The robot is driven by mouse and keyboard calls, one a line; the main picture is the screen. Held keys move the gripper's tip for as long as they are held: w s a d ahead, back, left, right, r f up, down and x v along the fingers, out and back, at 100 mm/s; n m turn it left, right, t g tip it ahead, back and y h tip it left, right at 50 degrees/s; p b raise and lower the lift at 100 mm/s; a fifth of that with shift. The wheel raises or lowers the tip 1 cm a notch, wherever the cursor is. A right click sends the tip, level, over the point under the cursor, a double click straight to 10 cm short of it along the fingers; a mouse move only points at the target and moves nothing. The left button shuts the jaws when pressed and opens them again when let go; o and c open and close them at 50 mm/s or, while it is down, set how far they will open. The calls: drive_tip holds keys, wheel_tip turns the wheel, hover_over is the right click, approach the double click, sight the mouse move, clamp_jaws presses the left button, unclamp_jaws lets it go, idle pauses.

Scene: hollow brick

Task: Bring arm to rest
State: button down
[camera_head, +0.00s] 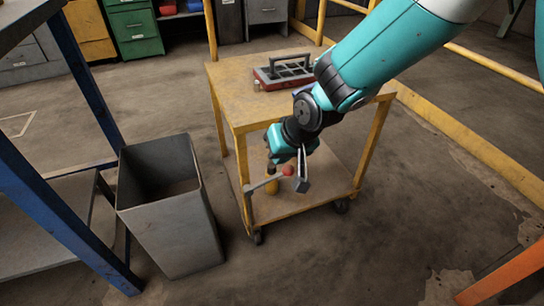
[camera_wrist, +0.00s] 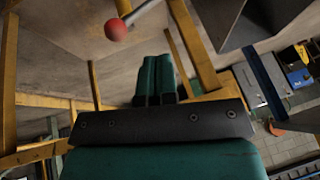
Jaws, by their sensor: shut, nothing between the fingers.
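My arm reaches down from the upper right in the head view, and my gripper (camera_head: 282,152) hangs in front of the yellow cart (camera_head: 241,115). In the wrist view the two teal fingers of my gripper (camera_wrist: 158,72) lie close together, shut and empty. A red ball knob (camera_head: 288,170) on a grey rod (camera_head: 264,183) shows just below my gripper. The red knob (camera_wrist: 116,29) also shows in the wrist view, apart from the fingertips. What the rod is fixed to is partly hidden.
A red and grey tray (camera_head: 270,83) with a handle sits on the cart's top. A grey open bin (camera_head: 181,232) stands left of the cart, beside a blue-legged bench (camera_head: 65,225). Yellow rails (camera_head: 462,144) run on the right. Floor is free in front of the cart.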

drive_tip(key=shift+v, duration=0.95)
drive_tip(key=s+d+r+n+g, duration=0.1)
drive_tip(key=s+d+r+g, duration=0.1)
drive_tip(key=s+d+r, duration=0.75)
drive_tip(key=s+d+r+n+g, duration=0.15)
drive_tip(key=s+d+r, duration=0.4)
drive_tip(key=s, duration=0.75)
wheel_tip(320, 180, up, 35)
drive_tip(key=p, duration=3.4)
drive_tip(key=shift+s+a, duration=0.25)
drive_tip(key=shift+a, duration=0.05)
